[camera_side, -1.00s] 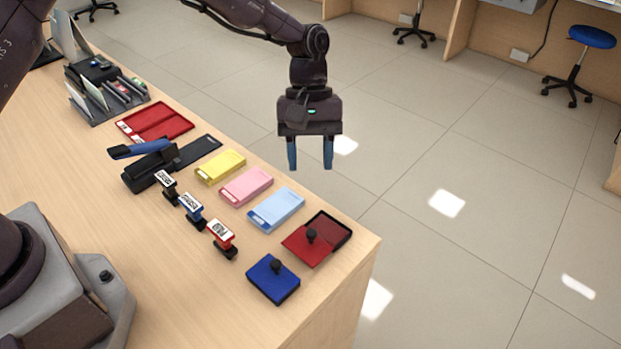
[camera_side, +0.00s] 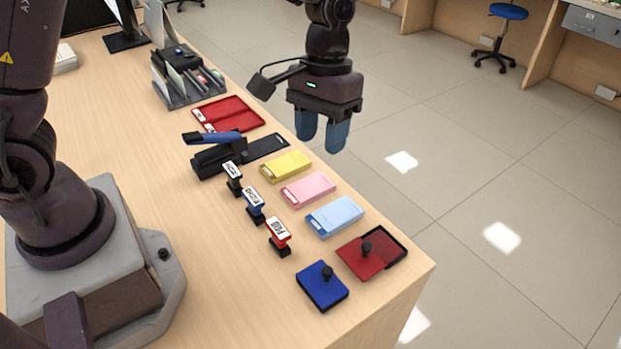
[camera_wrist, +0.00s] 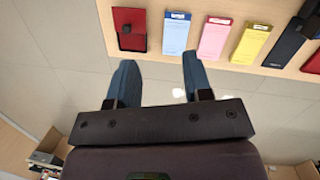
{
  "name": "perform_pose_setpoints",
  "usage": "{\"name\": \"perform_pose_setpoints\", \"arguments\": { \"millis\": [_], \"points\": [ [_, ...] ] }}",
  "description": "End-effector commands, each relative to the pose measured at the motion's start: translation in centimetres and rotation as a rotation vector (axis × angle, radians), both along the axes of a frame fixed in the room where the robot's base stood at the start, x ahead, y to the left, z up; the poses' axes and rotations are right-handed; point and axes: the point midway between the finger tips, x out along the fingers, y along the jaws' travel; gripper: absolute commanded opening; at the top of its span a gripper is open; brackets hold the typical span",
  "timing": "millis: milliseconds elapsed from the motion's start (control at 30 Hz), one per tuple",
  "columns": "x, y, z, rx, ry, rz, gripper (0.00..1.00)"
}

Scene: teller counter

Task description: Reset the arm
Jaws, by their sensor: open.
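My gripper (camera_side: 322,132) is open and empty. In the side view it is raised above the counter's far long edge, behind the yellow pad, with its blue fingers pointing down. In the wrist view the two blue fingers of my gripper (camera_wrist: 158,82) are spread apart with nothing between them. Beyond them lie a light blue pad (camera_wrist: 176,33), a pink pad (camera_wrist: 214,38) and a yellow pad (camera_wrist: 251,44). A red ink pad lid with a black knob (camera_wrist: 130,28) is at the upper left.
Open floor lies to the right.

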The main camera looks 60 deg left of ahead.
Motion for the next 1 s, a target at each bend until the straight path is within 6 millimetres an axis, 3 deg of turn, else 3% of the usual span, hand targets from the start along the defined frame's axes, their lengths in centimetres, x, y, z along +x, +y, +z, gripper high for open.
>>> {"name": "perform_pose_setpoints", "arguments": {
  "millis": [100, 300, 600, 733, 1000],
  "points": [
    [-2.9, 2.2, 3.6, 0.023, -0.106, -0.091, 0.46],
    [-8.2, 5.2, 7.9, 0.073, -0.275, -0.209, 0.46],
    [-15.1, 8.2, 11.2, 0.146, -0.517, -0.240, 0.46],
    [-16.4, 8.6, 12.3, 0.158, -0.596, -0.217, 0.46],
    [-16.8, 8.8, 13.5, 0.166, -0.655, -0.200, 0.46]
  ]
}}
